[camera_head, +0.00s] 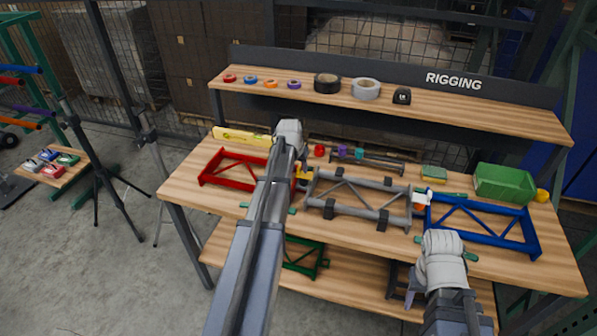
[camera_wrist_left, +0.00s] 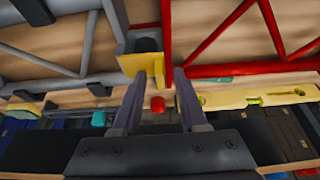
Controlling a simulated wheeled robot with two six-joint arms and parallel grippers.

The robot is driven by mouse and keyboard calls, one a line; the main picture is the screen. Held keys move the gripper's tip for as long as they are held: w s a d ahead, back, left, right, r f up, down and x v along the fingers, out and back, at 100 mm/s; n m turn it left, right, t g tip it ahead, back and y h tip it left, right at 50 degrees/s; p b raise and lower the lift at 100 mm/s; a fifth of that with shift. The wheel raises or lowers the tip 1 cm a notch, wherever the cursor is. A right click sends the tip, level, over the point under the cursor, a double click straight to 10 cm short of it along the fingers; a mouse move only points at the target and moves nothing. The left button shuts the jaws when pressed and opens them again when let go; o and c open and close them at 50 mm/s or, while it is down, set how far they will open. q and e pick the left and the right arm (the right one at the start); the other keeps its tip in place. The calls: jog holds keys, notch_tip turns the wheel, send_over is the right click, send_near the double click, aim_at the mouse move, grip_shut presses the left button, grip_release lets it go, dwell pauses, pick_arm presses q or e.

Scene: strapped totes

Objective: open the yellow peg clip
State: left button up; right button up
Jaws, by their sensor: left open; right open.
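The yellow peg clip (camera_head: 304,173) sits at the joint between the red frame (camera_head: 233,170) and the grey frame (camera_head: 358,199). In the left wrist view the clip (camera_wrist_left: 140,64) is just beyond my fingertips, with a dark part behind it. My left gripper (camera_wrist_left: 158,78) is open, and nothing is clearly held between its fingers. Its fingertips are close to the clip; I cannot tell whether they touch it.
A yellow level (camera_head: 240,136) lies behind the red frame. A blue frame (camera_head: 487,224) joins the grey one at a white and orange clip (camera_head: 421,199). A green bin (camera_head: 504,183) stands back right. A raised shelf (camera_head: 440,108) with tape rolls runs along the back.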

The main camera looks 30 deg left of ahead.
pick_arm(q)
grip_shut()
dwell(0.3)
dwell(0.3)
